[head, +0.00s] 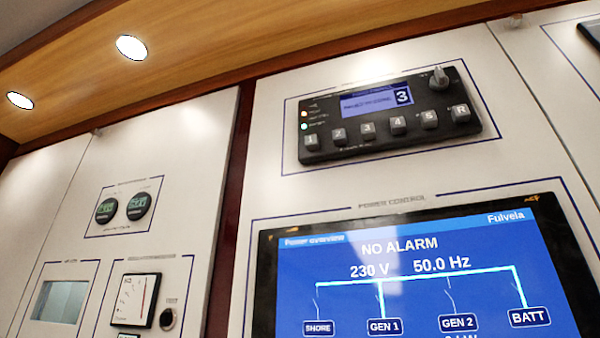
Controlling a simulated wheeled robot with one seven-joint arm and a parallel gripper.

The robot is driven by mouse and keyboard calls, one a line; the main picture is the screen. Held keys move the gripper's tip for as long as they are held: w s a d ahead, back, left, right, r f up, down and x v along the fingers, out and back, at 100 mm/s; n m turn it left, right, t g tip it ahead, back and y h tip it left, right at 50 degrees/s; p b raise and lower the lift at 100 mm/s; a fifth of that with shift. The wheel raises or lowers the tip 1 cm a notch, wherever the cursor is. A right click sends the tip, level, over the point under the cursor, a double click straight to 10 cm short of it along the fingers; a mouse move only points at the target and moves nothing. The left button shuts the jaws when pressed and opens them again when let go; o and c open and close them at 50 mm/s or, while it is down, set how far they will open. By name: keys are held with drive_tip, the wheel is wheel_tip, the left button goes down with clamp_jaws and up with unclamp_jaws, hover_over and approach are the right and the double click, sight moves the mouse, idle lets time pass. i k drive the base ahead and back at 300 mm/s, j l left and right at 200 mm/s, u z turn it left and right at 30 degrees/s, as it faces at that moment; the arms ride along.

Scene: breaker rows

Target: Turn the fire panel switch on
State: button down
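No switch labelled as the fire panel switch can be made out in the head view. My gripper is not in view. The view looks up at white wall panels (170,215) with instruments. The label above the box with two round gauges (122,208) on the left panel is too small to read. A small round dark knob or socket (167,319) sits at the lower left beside a white meter (137,300); its label is unreadable.
A black control box (385,118) with numbered buttons and a knob (439,78) is mounted upper right. Below it a blue screen (420,270) reads "NO ALARM". A small grey display (60,302) is lower left. A wooden ceiling edge (200,60) with two lamps runs above.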

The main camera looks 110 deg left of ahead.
sight(439, 81)
drive_tip(key=u, duration=2.35)
drive_tip(key=k+u, duration=0.35)
drive_tip(key=k+j+u, duration=0.1)
drive_tip(key=u, duration=0.2)
drive_tip(key=k, duration=0.05)
